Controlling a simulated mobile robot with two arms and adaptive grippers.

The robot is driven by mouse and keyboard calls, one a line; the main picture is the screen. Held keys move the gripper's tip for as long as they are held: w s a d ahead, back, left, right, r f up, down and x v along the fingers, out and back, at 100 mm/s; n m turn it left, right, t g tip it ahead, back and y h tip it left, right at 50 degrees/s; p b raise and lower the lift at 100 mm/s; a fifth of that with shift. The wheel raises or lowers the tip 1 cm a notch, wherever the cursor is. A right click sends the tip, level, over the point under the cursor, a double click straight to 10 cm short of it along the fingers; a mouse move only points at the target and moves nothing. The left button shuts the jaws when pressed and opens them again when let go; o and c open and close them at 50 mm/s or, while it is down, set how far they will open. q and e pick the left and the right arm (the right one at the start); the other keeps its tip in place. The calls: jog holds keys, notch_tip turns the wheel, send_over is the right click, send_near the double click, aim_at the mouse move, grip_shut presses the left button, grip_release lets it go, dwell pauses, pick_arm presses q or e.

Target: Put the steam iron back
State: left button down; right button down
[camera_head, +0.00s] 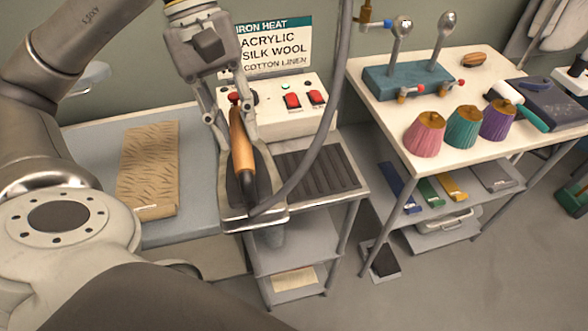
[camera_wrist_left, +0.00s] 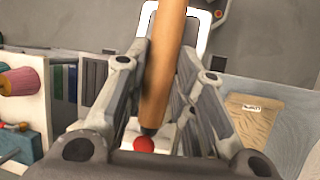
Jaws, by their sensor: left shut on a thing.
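The steam iron (camera_head: 262,186) has a brown wooden handle, a dark body and a pale soleplate edge. It is over the left part of the steam station, in front of its control box. My left gripper (camera_head: 231,122) points down and is shut on the brown handle. In the left wrist view the handle (camera_wrist_left: 165,70) runs between the fingers, with a red knob at its near end. The dark ribbed iron rest (camera_head: 325,172) lies just right of the iron, its ribs bare. I cannot tell whether the iron touches the surface below. My right gripper is not in view.
A dark hose (camera_head: 325,140) runs from the iron up past the rest. The control box (camera_head: 290,118) with red switches stands behind. A folded brown cloth (camera_head: 148,170) lies on the blue-grey board at left. A table (camera_head: 385,98) with thread cones (camera_head: 463,128) stands at right.

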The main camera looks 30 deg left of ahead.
pick_arm(q)
jog(key=shift+s+a+r, duration=0.1)
jog(key=shift+s+r, duration=0.1)
jog(key=shift+r, duration=0.1)
jog(key=shift+w+n, duration=0.25)
jog(key=shift+n, duration=0.05)
jog(key=w+d+f+p, duration=0.1)
jog(key=w+f+p, duration=0.7)
jog(key=w+f, duration=0.5)
jog(key=shift+w, duration=0.2)
jog(key=shift+d, duration=0.1)
